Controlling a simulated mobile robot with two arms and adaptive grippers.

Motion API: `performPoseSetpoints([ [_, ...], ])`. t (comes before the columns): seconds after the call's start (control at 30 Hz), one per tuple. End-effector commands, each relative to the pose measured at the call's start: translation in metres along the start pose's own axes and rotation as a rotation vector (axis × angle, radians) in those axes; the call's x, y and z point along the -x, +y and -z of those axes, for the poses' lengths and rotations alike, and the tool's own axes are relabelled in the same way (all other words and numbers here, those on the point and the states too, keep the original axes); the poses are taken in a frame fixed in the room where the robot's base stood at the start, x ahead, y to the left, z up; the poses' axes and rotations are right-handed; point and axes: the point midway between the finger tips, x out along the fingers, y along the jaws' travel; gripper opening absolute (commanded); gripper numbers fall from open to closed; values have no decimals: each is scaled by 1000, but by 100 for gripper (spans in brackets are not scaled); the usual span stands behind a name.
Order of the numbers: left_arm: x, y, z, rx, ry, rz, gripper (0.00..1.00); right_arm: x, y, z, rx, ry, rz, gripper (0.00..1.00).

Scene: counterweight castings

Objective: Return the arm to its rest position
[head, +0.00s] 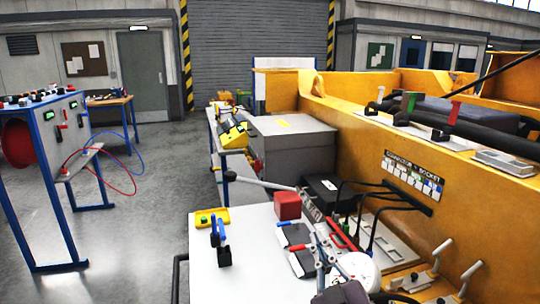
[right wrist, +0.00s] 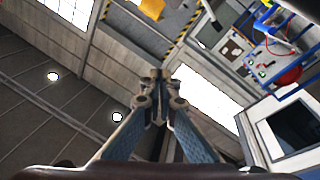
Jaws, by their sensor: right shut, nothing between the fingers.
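My right gripper (head: 318,238) shows at the lower middle of the head view, in front of the white table with its fingers pointing up. In the right wrist view the same gripper (right wrist: 159,76) has its two fingertips together, with nothing between them. Behind the fingers that view shows the hall's wall and ceiling, tilted. My left gripper is not in view.
The white table (head: 240,270) holds a red block (head: 287,206), a yellow tray (head: 212,217) and a blue-handled tool (head: 219,240). A black box (head: 332,190) with cables stands beside the yellow machine body (head: 350,135). Open floor (head: 150,220) lies to the left.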

Motion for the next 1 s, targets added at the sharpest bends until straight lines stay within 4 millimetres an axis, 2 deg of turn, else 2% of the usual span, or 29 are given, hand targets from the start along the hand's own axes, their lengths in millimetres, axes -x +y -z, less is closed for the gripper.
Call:
performPoseSetpoints([
  [0.03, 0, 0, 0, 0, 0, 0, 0, 17, 0, -38, -47, -125, 3, 0],
  [0.1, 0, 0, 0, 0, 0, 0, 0, 43, -3, -84, -102, -291, 13, 0],
  [0.17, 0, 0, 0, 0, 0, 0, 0, 70, -8, -122, -145, -430, 29, 0],
  [0.2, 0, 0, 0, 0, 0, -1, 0, 91, -12, -145, -169, -523, 43, 0],
  [0.27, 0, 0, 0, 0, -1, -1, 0, 125, -20, -175, -206, -658, 70, 0],
  [0.3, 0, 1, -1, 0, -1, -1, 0, 149, -27, -192, -228, -745, 91, 0],
  [0.4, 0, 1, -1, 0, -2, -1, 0, 208, -42, -224, -275, -938, 149, 0],
  [0.5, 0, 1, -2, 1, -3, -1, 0, 260, -55, -240, -310, -1092, 206, 0],
  [0.6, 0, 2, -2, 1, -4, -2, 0, 305, -65, -249, -336, -1217, 261, 0],
  [0.83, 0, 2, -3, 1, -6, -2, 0, 396, -82, -248, -381, -1453, 386, 0],
  [1.0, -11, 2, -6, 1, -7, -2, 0, 392, -110, -299, -376, -1461, 389, 0],
])
